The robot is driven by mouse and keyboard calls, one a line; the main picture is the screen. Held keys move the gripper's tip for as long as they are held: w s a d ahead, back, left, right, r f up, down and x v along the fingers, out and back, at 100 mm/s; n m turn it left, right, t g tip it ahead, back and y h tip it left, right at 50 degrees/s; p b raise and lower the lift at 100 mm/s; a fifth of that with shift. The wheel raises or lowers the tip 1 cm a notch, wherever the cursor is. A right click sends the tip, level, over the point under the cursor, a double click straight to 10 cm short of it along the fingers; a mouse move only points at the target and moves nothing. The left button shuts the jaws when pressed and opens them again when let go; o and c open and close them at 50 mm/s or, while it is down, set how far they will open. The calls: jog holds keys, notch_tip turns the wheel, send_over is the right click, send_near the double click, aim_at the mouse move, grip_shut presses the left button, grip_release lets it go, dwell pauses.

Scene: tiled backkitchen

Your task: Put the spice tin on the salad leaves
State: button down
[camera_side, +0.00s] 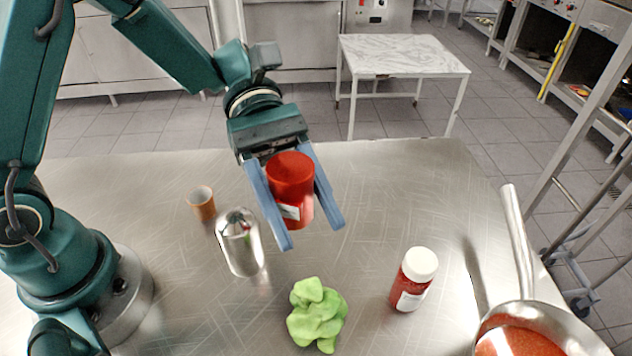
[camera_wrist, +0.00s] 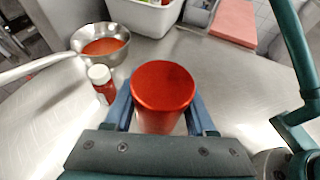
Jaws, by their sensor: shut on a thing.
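The spice tin is a red cylinder (camera_side: 291,178) with a pale label low on its side. My gripper (camera_side: 312,236) is shut on it and holds it above the table, with the blue fingers on either side. In the wrist view the red tin (camera_wrist: 163,88) fills the space between the fingers (camera_wrist: 163,115). The salad leaves (camera_side: 317,315) are a bright green clump on the table, nearer the side camera than the tin. The leaves do not show in the wrist view.
A white-capped spice jar (camera_side: 413,280) stands right of the leaves. A steel pan (camera_side: 548,315) with red contents is at the right edge. A shiny metal can (camera_side: 241,243) and a small brown cup (camera_side: 202,204) stand left. A white container (camera_wrist: 142,14) shows at the wrist view's top.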

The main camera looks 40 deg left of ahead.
send_over(330, 325)
notch_tip(330, 325, down, 4)
jog(key=shift+a+f, duration=0.1)
jog(key=shift+f, duration=2.15)
jog(key=shift+c, duration=1.1)
grip_release()
jog(key=shift+f, duration=0.1)
